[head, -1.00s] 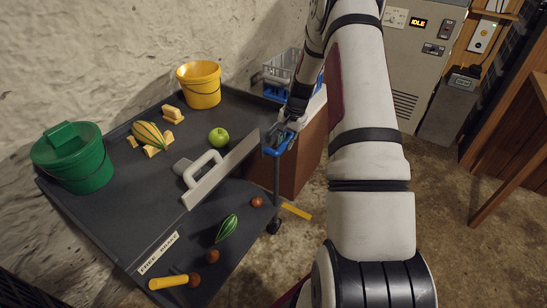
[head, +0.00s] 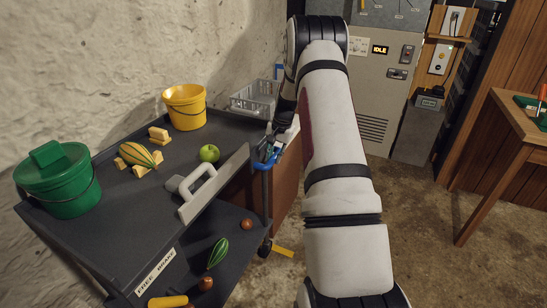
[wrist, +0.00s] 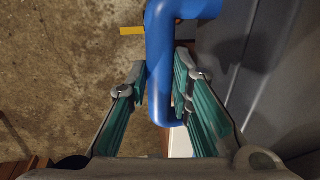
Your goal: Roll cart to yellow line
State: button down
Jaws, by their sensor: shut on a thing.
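The dark grey cart (head: 118,233) stands at the left along the stone wall, with a blue handle (head: 262,164) at its far right corner. My gripper (head: 270,148) is at that handle. In the wrist view, my gripper (wrist: 160,82) is shut on the blue handle (wrist: 160,45), with a finger on each side of the tube. A short yellow line (head: 283,252) lies on the floor just right of the cart's visible caster (head: 265,248). It also shows in the wrist view (wrist: 131,30), left of the handle. The other wheels are hidden.
On the cart are a green bucket (head: 60,186), a yellow bucket (head: 185,107), a green apple (head: 209,153), a trowel (head: 211,190) and squashes. A grey crate (head: 254,98) and a machine cabinet (head: 375,100) stand behind. A wooden table (head: 522,126) is right; floor between is clear.

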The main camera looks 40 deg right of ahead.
jog(key=c, duration=1.4)
grip_release()
jog(key=shift+c, duration=0.2)
notch_tip(320, 180, up, 12)
jog(key=s, duration=0.2)
jog(key=shift+s+d, duration=0.15)
jog(key=shift+d, duration=0.3)
jog(key=shift+f, duration=0.1)
